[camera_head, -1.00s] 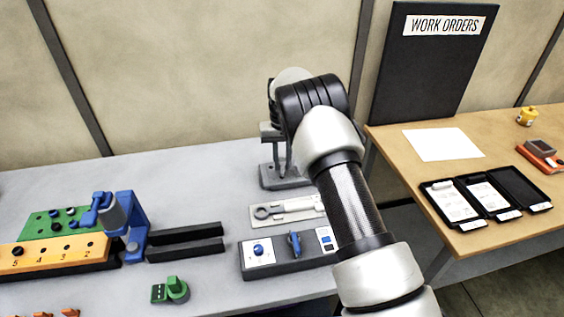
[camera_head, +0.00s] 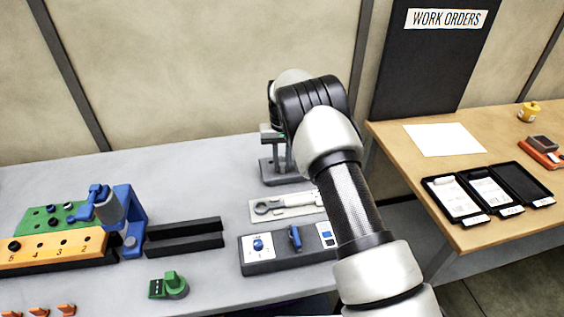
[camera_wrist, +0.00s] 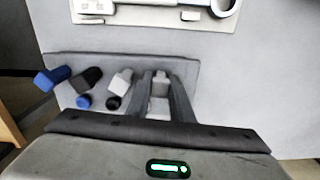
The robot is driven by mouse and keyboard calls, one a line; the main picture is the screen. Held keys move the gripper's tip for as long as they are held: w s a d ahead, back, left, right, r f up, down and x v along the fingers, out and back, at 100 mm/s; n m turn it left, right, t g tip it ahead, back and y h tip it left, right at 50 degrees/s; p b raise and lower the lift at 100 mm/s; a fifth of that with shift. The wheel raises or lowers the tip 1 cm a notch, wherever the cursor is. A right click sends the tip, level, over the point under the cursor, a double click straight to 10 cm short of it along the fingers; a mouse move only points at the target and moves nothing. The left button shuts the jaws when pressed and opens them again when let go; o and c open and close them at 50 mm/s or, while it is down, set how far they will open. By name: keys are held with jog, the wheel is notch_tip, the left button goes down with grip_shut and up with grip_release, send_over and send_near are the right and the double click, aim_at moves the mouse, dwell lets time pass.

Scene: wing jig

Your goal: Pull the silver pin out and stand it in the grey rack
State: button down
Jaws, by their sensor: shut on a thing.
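In the wrist view my gripper (camera_wrist: 162,92) points down at a grey plate holding several stubby pieces, and its two dark fingers are closed around a pale silver piece (camera_wrist: 160,84), which I take as the silver pin. How far the pin is in or out of a hole cannot be seen. The plate (camera_wrist: 182,66) looks like the grey rack, but I cannot be sure.
Beside the pin stand a pale piece (camera_wrist: 122,80), a black piece (camera_wrist: 90,77) and a blue piece (camera_wrist: 50,78), close to the fingers. A wrench tray (camera_head: 285,207) and switch box (camera_head: 285,262) lie in front. The blue clamp jig (camera_head: 128,222) stands left.

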jog(key=c, duration=1.5)
grip_release()
notch_tip(320, 180, up, 18)
jog(key=shift+f, duration=0.25)
jog(key=shift+r+p, duration=3.3)
jog(key=shift+r, duration=0.15)
